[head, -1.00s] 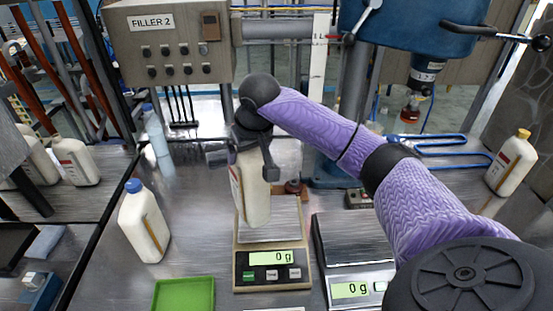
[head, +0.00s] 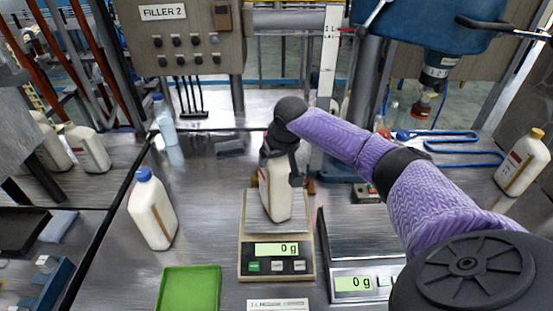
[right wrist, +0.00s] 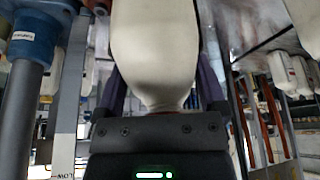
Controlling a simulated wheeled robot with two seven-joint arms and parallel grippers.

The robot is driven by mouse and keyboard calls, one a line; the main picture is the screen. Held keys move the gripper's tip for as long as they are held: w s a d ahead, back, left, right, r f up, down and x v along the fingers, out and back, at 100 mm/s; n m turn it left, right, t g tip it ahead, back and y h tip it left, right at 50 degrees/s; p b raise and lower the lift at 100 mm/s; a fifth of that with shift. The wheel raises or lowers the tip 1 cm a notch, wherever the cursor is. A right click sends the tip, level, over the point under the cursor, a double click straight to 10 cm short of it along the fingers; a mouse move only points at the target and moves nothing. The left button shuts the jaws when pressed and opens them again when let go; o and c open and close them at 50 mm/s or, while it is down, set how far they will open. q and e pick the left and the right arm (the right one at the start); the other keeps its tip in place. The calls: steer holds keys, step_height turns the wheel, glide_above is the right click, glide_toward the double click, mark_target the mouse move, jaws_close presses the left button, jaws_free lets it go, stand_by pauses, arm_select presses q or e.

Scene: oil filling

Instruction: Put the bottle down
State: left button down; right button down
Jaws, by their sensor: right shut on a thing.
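My right gripper (head: 281,152) is shut on the neck of a cream bottle (head: 276,194) and holds it upright from above. The bottle is over the plate of the middle scale (head: 298,218). Its base looks very near the plate, but I cannot tell whether it touches. The scale's display reads 0 g. In the right wrist view the bottle (right wrist: 153,45) extends away between the fingers of the gripper (right wrist: 160,92). The bottle's top is hidden by the gripper. My left gripper is not in view.
A blue-capped bottle (head: 151,212) stands left of the scale. A green tray (head: 189,288) lies in front. A second scale (head: 352,240), also reading 0 g, is close on the right. A yellow-capped bottle (head: 522,163) stands far right, and the blue filler (head: 420,30) is behind.

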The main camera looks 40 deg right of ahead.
stand_by(0.3)
jaws_free()
steer(key=shift+f, duration=0.1)
arm_select(q)
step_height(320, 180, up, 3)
steer(key=p, duration=0.2)
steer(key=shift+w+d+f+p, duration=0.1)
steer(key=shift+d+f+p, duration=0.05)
steer(key=shift+p, duration=0.2)
arm_select(e)
steer(key=v, duration=1.2)
steer(key=shift+s, duration=0.1)
